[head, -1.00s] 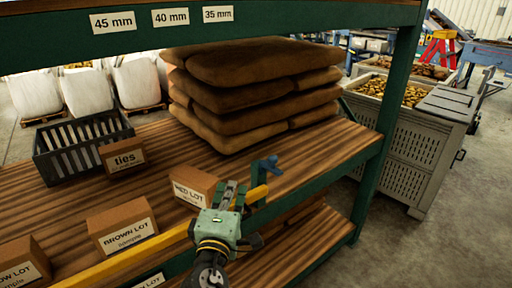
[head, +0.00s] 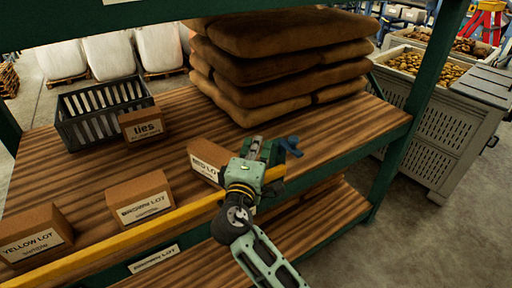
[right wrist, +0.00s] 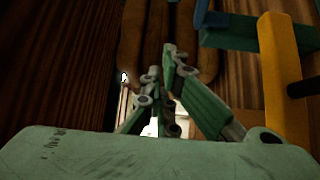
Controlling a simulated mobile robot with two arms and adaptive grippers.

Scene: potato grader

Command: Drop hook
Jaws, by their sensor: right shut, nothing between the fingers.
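A blue hook-like piece (head: 291,146) sits at the right end of the yellow bar (head: 180,216) along the shelf's front edge. My right gripper (head: 263,147) is just left of the blue piece, over the front edge. Its fingers (right wrist: 161,60) are shut and hold nothing; they look apart from the blue piece. My left gripper is not in view.
Stacked brown sacks (head: 270,75) stand behind the gripper on the wooden shelf (head: 90,175). A dark crate (head: 85,105), a ties box (head: 141,124) and lot boxes (head: 140,198) stand left.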

